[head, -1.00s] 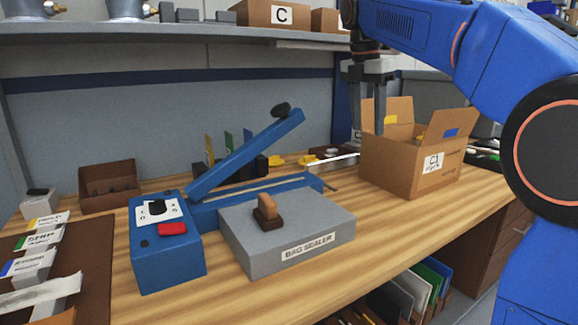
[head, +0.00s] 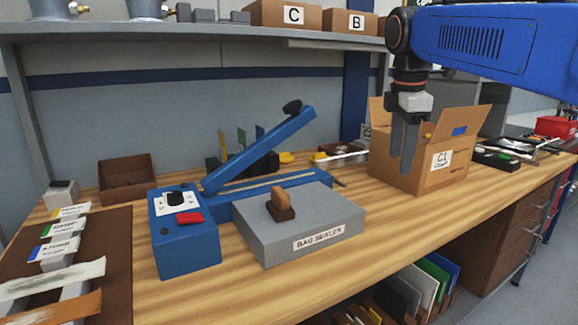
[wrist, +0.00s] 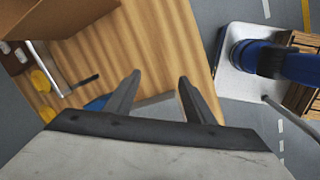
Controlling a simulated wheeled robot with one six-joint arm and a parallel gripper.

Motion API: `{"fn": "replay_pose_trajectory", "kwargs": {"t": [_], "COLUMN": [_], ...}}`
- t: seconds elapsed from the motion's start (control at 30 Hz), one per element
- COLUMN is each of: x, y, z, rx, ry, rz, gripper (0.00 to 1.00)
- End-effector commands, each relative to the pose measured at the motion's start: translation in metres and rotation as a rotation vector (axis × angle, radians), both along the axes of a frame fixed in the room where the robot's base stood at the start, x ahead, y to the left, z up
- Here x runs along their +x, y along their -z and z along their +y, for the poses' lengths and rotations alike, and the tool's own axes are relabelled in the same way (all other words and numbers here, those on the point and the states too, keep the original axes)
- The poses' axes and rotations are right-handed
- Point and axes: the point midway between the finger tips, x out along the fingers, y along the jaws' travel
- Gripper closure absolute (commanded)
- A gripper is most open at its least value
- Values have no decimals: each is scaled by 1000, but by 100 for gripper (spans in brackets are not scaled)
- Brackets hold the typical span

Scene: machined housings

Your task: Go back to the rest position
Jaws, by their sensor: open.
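My gripper (head: 403,148) hangs fingers-down in the head view, in front of the open cardboard box (head: 399,174) labelled C1. It is open and nothing shows between its fingers. Part of the cardboard box (wrist: 62,20) shows at the upper left there. The fingers hide part of the box's left side in the head view. I cannot tell how far apart the fingers and the box are.
A blue bag sealer (head: 184,243) with a raised arm and a grey block (head: 300,231) stand left of the box. A shelf (head: 150,31) with boxes C and B runs above. A brown mat (head: 105,250) lies front left. The bench front (head: 450,210) is clear.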

Motion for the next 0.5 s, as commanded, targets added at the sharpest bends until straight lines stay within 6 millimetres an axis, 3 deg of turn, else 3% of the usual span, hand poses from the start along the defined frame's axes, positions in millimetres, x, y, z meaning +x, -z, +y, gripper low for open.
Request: {"fn": "replay_pose_trajectory", "kwargs": {"t": [0.03,0.27,0.5], "x": [-17,-76,-138], "y": [11,66,136], "z": [-5,-19,-30], "rx": [18,120,244], "ry": [72,423,795], "rz": [-17,-100,-173], "gripper": [51,51,51]}}
